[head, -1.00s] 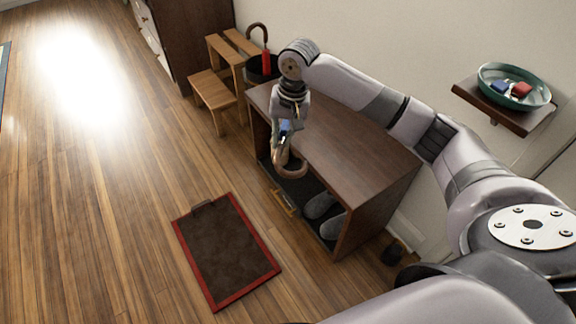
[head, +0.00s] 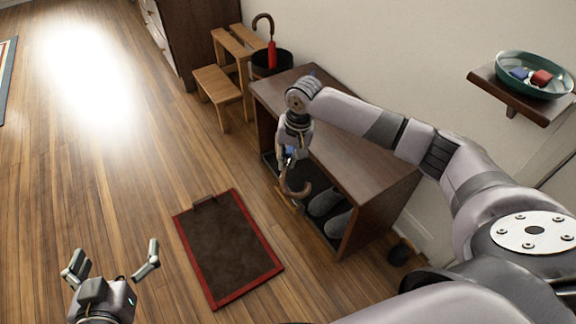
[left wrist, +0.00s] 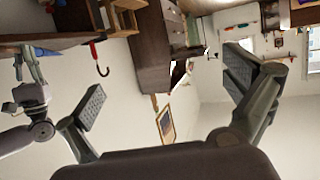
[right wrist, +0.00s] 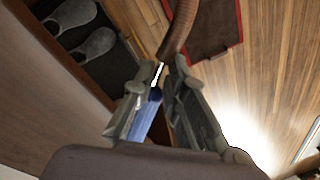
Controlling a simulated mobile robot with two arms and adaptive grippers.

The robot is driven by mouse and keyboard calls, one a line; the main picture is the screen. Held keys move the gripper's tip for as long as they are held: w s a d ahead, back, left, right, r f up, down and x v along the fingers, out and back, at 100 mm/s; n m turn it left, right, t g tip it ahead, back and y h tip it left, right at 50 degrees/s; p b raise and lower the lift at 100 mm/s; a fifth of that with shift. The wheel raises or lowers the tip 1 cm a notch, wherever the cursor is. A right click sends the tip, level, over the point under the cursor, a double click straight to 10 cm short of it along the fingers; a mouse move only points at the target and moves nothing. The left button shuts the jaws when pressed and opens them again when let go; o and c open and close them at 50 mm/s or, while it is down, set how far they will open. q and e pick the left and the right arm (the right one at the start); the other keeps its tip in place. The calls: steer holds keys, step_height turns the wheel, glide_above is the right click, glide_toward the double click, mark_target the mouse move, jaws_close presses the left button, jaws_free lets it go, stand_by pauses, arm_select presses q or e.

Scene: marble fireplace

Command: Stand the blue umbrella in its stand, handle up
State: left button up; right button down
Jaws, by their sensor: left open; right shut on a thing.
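The blue umbrella shows as a blue strip (right wrist: 147,117) between the fingers of my right gripper (right wrist: 164,78) in the right wrist view. In the head view, my right gripper (head: 290,158) is shut on it in front of the bench. Its curved brown handle (head: 298,192) hangs below the fingers, hook downward; most of the canopy is hidden behind my arm. The dark round stand (head: 262,68) is beyond the bench's far end, with a red umbrella (head: 272,53) in it, handle up. My left gripper (head: 112,262) is open and empty above the floor, lower left.
A dark wooden bench (head: 345,150) has grey slippers (head: 325,201) on its lower shelf. A wooden step stool (head: 218,84) stands beside the stand. A red-edged mat (head: 228,245) lies on the floor. A wall shelf holds a green bowl (head: 535,87).

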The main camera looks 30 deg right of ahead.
step_height(320, 180, down, 2)
steer(key=shift+f+b, duration=0.2)
steer(key=shift+b, duration=0.15)
arm_select(q)
steer(key=r, duration=0.1)
steer(key=w+r+t, duration=0.1)
steer(key=d+r+t, duration=0.1)
steer(key=shift+w+r+h, duration=0.15)
steer(key=shift+r+h, duration=0.25)
arm_select(e)
steer(key=shift+f, duration=0.1)
steer(key=c, duration=1.6)
jaws_free()
arm_select(q)
steer(key=shift+a+f, duration=0.1)
steer(key=shift+f, duration=0.2)
